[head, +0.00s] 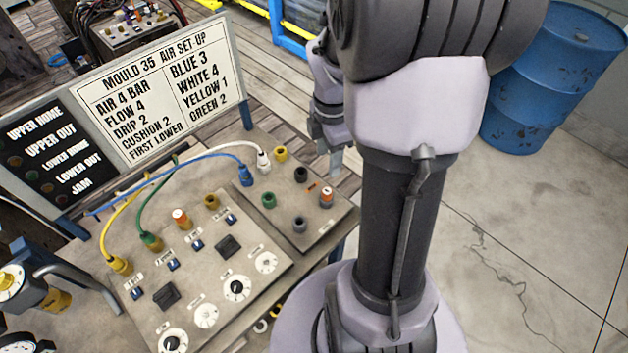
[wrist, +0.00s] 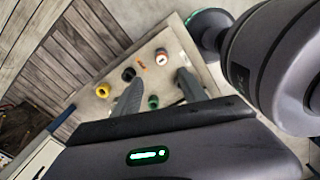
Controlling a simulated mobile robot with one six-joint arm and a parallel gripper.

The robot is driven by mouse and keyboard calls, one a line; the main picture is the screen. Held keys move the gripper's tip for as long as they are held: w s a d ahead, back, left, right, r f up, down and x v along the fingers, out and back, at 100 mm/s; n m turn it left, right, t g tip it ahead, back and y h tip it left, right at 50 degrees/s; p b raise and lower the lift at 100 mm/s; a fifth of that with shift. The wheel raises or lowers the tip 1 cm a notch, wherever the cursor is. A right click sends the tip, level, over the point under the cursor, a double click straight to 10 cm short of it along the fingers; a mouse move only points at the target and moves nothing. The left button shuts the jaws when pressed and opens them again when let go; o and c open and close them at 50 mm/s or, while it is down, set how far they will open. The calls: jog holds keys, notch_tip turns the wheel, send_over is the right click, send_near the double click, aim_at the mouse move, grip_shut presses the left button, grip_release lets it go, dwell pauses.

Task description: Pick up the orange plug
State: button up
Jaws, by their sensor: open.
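An orange plug with a pale top (head: 326,197) stands upright at the right side of the right-hand panel. It also shows in the wrist view (wrist: 161,58), ahead of and roughly between my fingertips. A similar orange-and-white plug (head: 181,218) stands on the left-hand panel. My gripper (head: 327,155) is open and empty, raised near the far right edge of the right-hand panel, apart from the orange plug. Both fingers (wrist: 160,80) show in the wrist view, pointing at the panel. My arm hides part of the gripper in the head view.
On the right-hand panel (head: 337,219), yellow (head: 281,154), black (head: 300,174) and green (head: 268,200) sockets stand near the plug. A blue hose (head: 205,155) and its connector (head: 246,176) arch over from the left. A sign board (head: 160,95) stands behind. A blue drum (head: 560,80) is at right.

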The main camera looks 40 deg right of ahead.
jog(key=b, duration=0.2)
send_over(328, 191)
jog(key=f, duration=0.7)
jog(key=shift+w+f, duration=0.25)
jog(key=shift+w, duration=0.1)
jog(key=f+b, duration=0.1)
jog(key=f, duration=0.1)
jog(key=f+b, duration=0.1)
jog(key=f, duration=0.1)
jog(key=f+b, duration=0.1)
jog(key=f, duration=0.1)
jog(key=shift+s, duration=0.25)
jog(key=shift+r, duration=0.15)
jog(key=shift+c, duration=0.9)
grip_shut()
